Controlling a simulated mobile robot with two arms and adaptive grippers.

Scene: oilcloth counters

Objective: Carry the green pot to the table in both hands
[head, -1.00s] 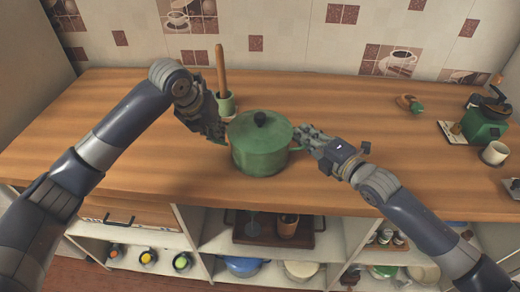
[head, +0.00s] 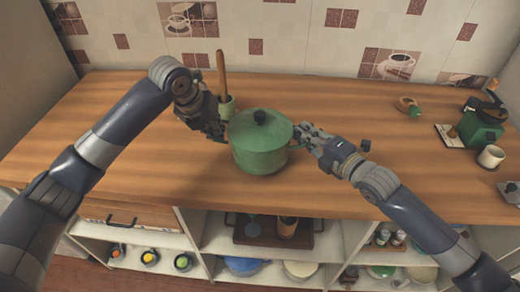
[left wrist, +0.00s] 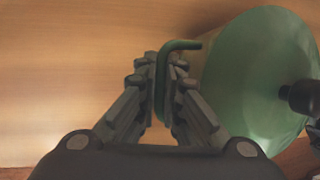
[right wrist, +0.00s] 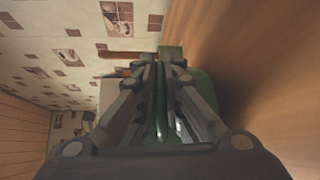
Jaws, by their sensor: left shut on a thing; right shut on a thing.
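The green pot (head: 259,148), with its lid and black knob on, is upright at the middle of the wooden counter (head: 120,180). I cannot tell whether its base touches the wood. My left gripper (head: 222,133) is shut on the pot's left handle; in the left wrist view the green handle (left wrist: 162,85) runs between the fingers. My right gripper (head: 303,137) is shut on the right handle, and the right wrist view shows the green handle (right wrist: 161,100) between its fingers. No table apart from this counter can be made out.
A pale green holder (head: 227,104) with a wooden-handled tool stands just behind the pot. A green grinder (head: 481,125) and a white mug (head: 490,157) are at the right end. The tiled wall closes off the back. Open shelves with dishes lie below the counter's front edge.

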